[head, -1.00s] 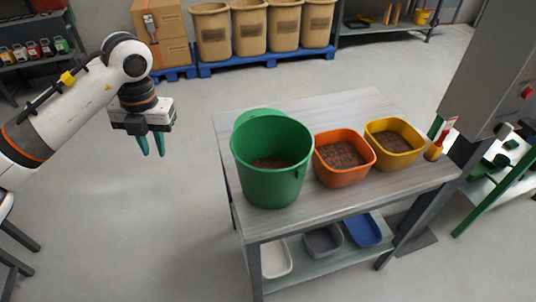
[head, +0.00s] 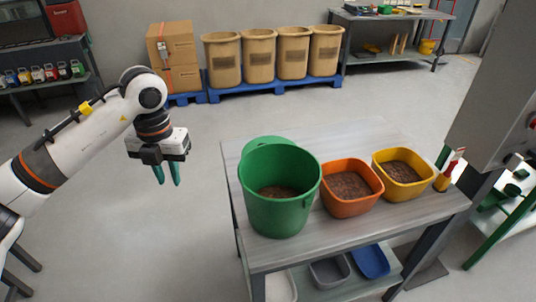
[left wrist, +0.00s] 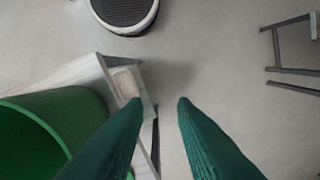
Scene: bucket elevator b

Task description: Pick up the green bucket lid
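The green bucket lid (head: 264,142) shows as a pale green curved edge behind the green bucket (head: 278,212) on the table. The bucket hides most of the lid, and I cannot tell whether it lies flat or leans. The bucket stands upright with brown material inside. My left gripper (head: 168,182) hangs over the floor left of the table, fingers pointing down, open and empty. In the left wrist view its two green fingers (left wrist: 160,102) are apart with only floor between them. The bucket's rim also shows there (left wrist: 40,125) at the left. My right gripper is out of view.
An orange tub (head: 350,200) and a yellow tub (head: 402,185) of brown material stand right of the bucket, beside a yellow-handled tool (head: 449,172). A grey machine column (head: 500,95) rises at the right. The table's back part (head: 345,138) is bare.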

